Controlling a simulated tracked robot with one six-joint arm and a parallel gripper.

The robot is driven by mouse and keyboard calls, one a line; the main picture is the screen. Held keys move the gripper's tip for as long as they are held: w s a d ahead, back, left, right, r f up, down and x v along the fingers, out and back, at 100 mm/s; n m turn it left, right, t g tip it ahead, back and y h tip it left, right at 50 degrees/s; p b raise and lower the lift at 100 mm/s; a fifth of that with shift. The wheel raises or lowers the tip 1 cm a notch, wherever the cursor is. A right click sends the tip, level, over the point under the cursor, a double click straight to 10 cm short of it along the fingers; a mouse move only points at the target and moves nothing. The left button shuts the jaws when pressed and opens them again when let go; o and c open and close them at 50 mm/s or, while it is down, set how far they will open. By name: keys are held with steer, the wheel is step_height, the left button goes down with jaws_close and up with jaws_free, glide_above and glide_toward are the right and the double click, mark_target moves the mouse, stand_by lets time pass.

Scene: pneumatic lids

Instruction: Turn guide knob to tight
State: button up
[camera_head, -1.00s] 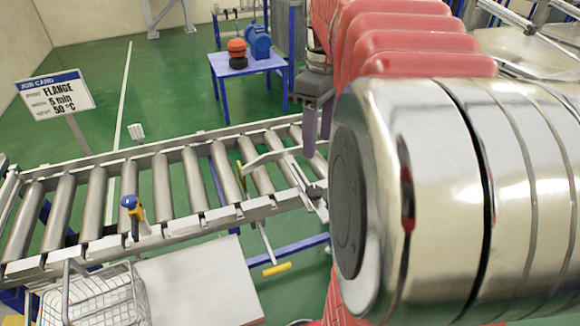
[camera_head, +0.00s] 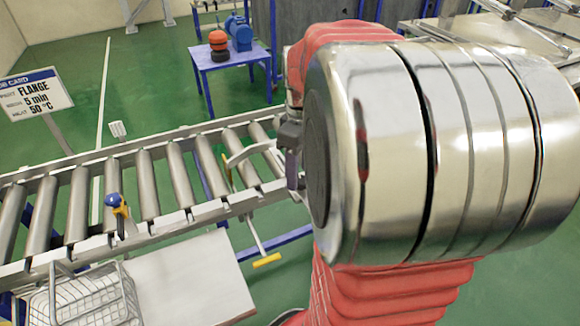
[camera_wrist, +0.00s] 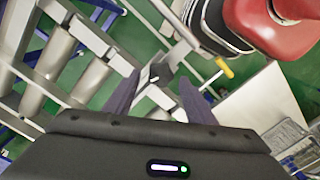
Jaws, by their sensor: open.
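My gripper (camera_wrist: 160,82) is open, with its two dark fingers pointing at the conveyor's side rail in the wrist view. A grey metal guide bracket with a small dark part (camera_wrist: 158,75) lies beyond and between the fingertips. I cannot tell for sure whether that part is the guide knob, or whether the fingers touch it. In the head view the pale guide arm (camera_head: 250,152) crosses the rollers, and its right end is hidden behind my arm. One gripper finger (camera_head: 292,168) shows beside my wrist there. A blue-topped knob with a yellow part (camera_head: 116,205) stands on the near rail, further left.
A rod with a yellow handle (camera_head: 267,260) hangs below the near rail; it also shows in the wrist view (camera_wrist: 224,67). A wire basket (camera_head: 80,298) and a pale tabletop (camera_head: 190,275) lie in front. A job card sign (camera_head: 35,92) and a blue table (camera_head: 230,62) stand behind.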

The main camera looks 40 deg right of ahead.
steer(key=shift+f, duration=0.6)
steer(key=shift+c, duration=0.5)
steer(key=shift+a, duration=0.1)
steer(key=c, duration=0.9)
